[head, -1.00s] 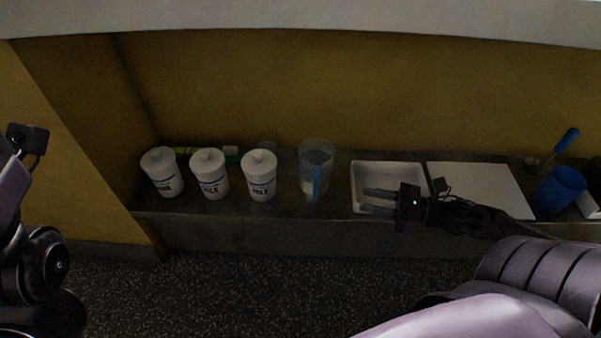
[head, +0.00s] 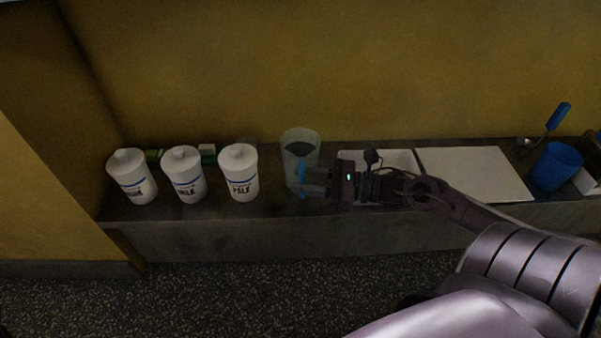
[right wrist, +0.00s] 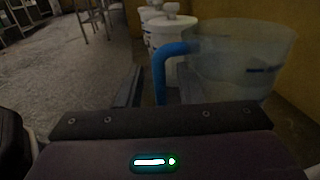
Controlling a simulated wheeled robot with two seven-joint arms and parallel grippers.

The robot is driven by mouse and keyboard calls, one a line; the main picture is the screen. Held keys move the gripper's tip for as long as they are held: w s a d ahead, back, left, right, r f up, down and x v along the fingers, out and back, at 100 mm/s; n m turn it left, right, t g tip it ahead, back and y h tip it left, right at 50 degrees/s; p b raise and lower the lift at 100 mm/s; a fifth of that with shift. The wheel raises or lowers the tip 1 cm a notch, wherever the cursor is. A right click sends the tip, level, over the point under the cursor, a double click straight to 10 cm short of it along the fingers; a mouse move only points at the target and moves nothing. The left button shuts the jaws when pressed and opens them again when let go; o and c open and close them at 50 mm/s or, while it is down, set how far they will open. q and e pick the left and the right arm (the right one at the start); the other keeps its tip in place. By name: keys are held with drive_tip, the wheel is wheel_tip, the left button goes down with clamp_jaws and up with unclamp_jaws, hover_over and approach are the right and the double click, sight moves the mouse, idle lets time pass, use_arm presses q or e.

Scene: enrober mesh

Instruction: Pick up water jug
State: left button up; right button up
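The water jug (head: 300,148) is a clear, tall vessel with a blue handle (head: 302,178) facing the front of the counter. It stands upright among the things on the counter. In the right wrist view the jug (right wrist: 240,60) fills the upper right, and its blue handle (right wrist: 160,72) rises between my fingers. My right gripper (head: 303,182) is open, its two fingers reaching left at the handle, one on either side of it as far as I can see. Whether a finger touches the handle is unclear. My left gripper is out of view.
Three white lidded canisters (head: 239,178) stand left of the jug. A white tray (head: 400,158) lies behind my right arm, with a white board (head: 470,172) beside it. A blue cup (head: 556,167) and a blue-handled tool (head: 558,117) are at the far right. The counter front edge (head: 230,232) is bare.

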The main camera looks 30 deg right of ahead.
drive_tip(key=shift+w+a, duration=0.3)
drive_tip(key=shift+a, duration=0.05)
clamp_jaws()
idle(1.2)
drive_tip(key=shift+r, duration=0.15)
